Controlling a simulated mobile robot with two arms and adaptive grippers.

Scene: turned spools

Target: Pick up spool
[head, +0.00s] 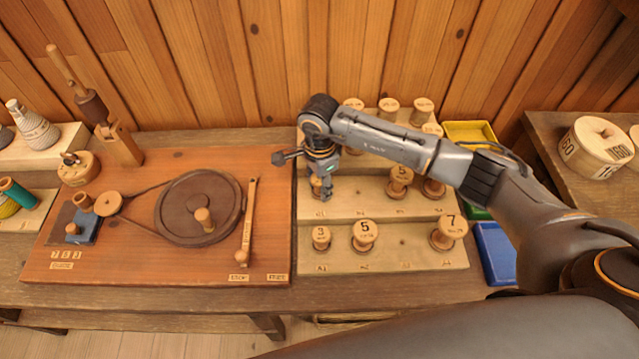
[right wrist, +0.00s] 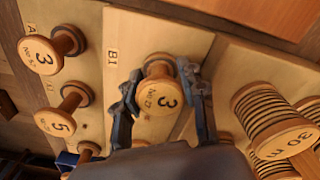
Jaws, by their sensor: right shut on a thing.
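My right gripper (head: 322,190) reaches down at the left end of the middle step of the stepped wooden rack (head: 385,262). Other spools, marked 3 (head: 321,238), 5 (head: 364,235) and 7 (head: 448,232), stand on the front step. My left gripper is not in view.
More spools (head: 400,182) stand on the middle and back steps; wire-wound ones (right wrist: 268,112) are close right in the wrist view. A winding board with a wheel (head: 199,208) lies left. Yellow (head: 470,133) and blue (head: 495,252) bins stand right. A wooden wall is behind.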

